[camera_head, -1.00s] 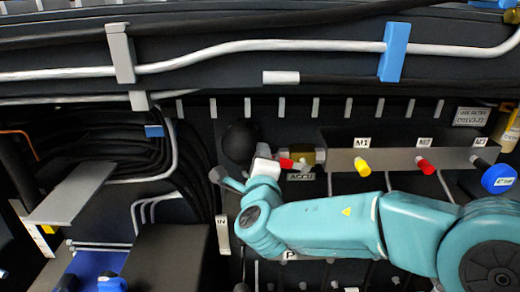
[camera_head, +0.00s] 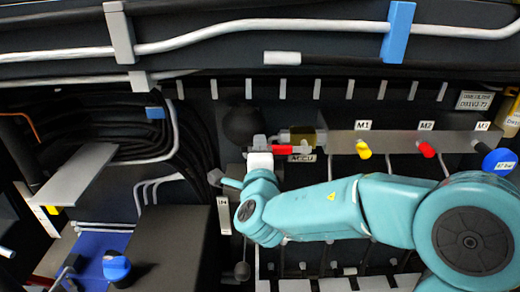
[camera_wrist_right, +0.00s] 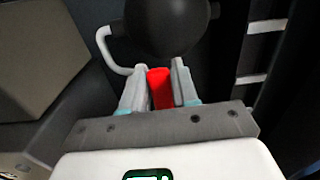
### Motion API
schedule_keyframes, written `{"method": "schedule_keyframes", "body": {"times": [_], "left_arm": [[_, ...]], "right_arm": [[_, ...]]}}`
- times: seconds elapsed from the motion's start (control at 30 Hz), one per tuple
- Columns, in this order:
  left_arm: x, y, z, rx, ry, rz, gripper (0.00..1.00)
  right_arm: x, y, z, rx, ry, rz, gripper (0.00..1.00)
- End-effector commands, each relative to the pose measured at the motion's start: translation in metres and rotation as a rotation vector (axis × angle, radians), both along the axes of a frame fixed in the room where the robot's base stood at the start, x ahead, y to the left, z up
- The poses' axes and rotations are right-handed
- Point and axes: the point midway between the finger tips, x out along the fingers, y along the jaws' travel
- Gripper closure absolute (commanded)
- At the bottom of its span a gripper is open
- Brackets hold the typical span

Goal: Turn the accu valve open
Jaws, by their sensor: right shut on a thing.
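The accu valve is a brass body (camera_head: 308,138) with a red handle (camera_head: 285,150), above the "ACCU" label (camera_head: 301,158). The handle lies roughly level, its red part to the left under the brass body. My right gripper (camera_head: 263,146) is at the left end of the handle. In the right wrist view the red handle (camera_wrist_right: 160,88) stands between the two fingers (camera_wrist_right: 156,90), and the gripper is shut on it. The fingers partly hide the handle. My left gripper is in neither view.
A black ball (camera_head: 243,125) sits just left of the valve, close to the fingers. A yellow knob (camera_head: 363,149), a red knob (camera_head: 427,150) and a blue knob (camera_head: 498,161) are to the right. Black hoses (camera_head: 110,140) fill the left side.

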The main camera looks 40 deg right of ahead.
Motion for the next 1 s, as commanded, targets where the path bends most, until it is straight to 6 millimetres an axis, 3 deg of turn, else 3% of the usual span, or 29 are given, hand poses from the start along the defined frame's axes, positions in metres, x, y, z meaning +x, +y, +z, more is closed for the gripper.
{"method": "schedule_keyframes", "body": {"times": [0.07,0.1,0.13,0.43,0.57,1.0], "left_arm": [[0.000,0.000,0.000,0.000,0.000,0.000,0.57],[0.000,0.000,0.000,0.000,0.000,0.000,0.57],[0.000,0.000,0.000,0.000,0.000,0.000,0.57],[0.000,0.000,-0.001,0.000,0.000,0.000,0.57],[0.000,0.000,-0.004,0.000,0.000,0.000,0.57],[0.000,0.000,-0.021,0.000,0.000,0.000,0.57]], "right_arm": [[0.000,-0.001,-0.001,-0.002,0.005,-0.004,1.00],[0.000,-0.001,-0.001,-0.002,0.005,-0.003,0.58],[0.000,-0.001,-0.001,-0.002,0.005,-0.003,0.50],[-0.001,0.000,-0.001,0.000,0.002,-0.001,0.50],[-0.010,0.007,-0.001,0.002,0.000,0.002,0.50],[-0.101,0.069,-0.001,0.001,0.000,0.006,0.50]]}}
